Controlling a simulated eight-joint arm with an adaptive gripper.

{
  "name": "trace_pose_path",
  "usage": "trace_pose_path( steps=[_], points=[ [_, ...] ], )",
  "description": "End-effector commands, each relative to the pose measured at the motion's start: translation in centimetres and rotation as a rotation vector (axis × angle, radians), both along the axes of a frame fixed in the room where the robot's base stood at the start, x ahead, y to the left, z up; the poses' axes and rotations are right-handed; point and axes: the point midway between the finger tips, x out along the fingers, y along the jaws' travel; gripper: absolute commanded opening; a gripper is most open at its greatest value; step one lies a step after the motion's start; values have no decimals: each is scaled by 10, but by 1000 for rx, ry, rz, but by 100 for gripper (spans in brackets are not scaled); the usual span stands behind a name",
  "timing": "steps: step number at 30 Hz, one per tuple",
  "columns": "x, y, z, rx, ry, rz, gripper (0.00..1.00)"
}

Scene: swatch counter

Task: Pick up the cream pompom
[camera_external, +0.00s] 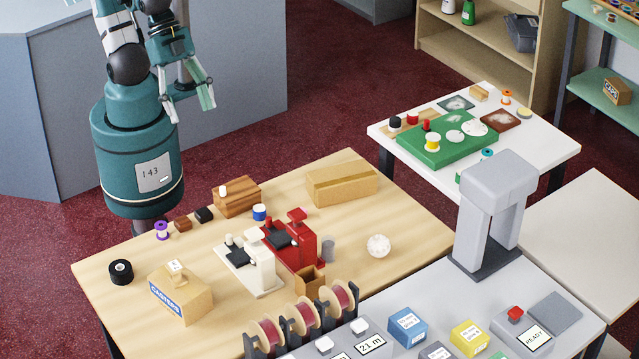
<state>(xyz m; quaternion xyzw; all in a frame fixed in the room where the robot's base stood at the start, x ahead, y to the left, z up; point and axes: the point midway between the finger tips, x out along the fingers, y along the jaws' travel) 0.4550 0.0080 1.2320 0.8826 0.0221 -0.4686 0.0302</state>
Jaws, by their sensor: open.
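The cream pompom (378,246) looks like a small, whitish, textured ball. It rests on the right part of the wooden table (420,225), with bare tabletop around it. My gripper (188,104) is at the upper left, raised beside my teal base and beyond the table's far left edge. Its two fingers are spread apart and nothing shows between them. It is far from the pompom. No part of the pompom appears covered.
A red press (299,243) and a small brown open box (309,280) stand left of the pompom. A cardboard box (342,184) lies behind it. A tall grey stand (490,205) rises to its right. Ribbon spools (303,318) line the front.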

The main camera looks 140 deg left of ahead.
Motion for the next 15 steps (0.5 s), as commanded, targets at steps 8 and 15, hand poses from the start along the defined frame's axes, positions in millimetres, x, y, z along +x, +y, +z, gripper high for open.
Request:
trace_pose_path(
  steps=[8,15],
  points=[
    [35,17,6,-59,47,125,55],
    [68,35,6,-111,89,241,55]
  ],
)
